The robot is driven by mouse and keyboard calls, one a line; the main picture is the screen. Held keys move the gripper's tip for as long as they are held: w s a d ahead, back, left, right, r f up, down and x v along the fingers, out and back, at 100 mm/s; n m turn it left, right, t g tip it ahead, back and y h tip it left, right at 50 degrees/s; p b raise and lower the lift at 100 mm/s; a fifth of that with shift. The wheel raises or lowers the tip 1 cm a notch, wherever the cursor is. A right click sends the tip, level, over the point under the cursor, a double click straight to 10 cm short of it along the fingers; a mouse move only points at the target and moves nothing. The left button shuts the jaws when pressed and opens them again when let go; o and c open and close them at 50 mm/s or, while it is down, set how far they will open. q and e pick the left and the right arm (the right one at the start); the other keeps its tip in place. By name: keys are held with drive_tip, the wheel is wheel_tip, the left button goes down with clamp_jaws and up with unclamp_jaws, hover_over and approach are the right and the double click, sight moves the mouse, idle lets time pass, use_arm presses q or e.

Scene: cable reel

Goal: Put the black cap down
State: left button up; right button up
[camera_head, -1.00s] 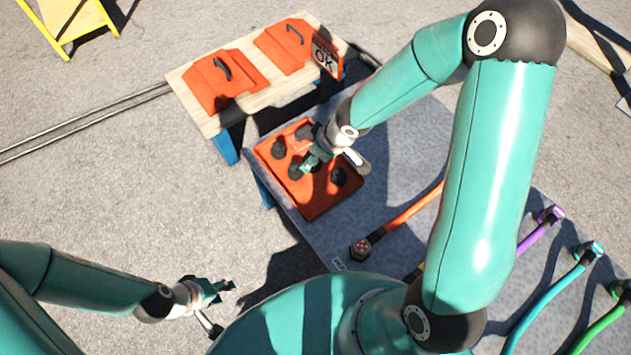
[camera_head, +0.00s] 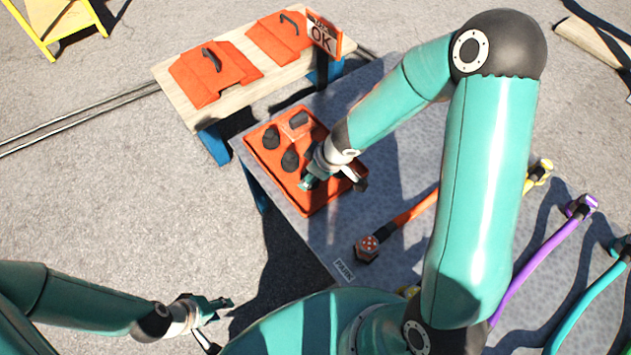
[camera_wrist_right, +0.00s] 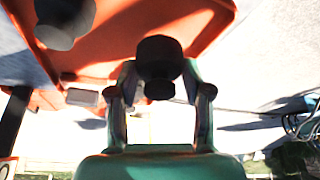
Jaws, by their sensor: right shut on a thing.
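A black cap (camera_wrist_right: 160,65) sits between the fingers of my right gripper (camera_wrist_right: 160,88) in the right wrist view, and the gripper is shut on it. In the head view my right gripper (camera_head: 312,180) is low over the near right part of the orange tray (camera_head: 318,208); the wrist hides the held cap there. Whether the cap touches the tray is unclear. Other black caps (camera_head: 271,137) (camera_head: 290,160) stand in the tray, and one is close in the wrist view (camera_wrist_right: 63,20). My left gripper (camera_head: 218,304) is away from the table; its finger opening is unclear.
The tray is on a grey table (camera_head: 400,160). Behind is a wooden bench (camera_head: 180,92) with orange covers (camera_head: 210,75) and an OK sign (camera_head: 323,36). An orange cable (camera_head: 412,208) and a purple cable (camera_head: 535,250) lie to the right.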

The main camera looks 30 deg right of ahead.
wheel_tip(320, 180, down, 4)
drive_tip(key=shift+r+b, duration=0.15)
drive_tip(key=shift+b, duration=1.1)
drive_tip(key=shift+r, duration=0.15)
drive_tip(key=o, duration=1.2)
drive_tip(key=shift+c, duration=0.2)
drive_tip(key=p+v, duration=1)
drive_tip(key=v, duration=0.2)
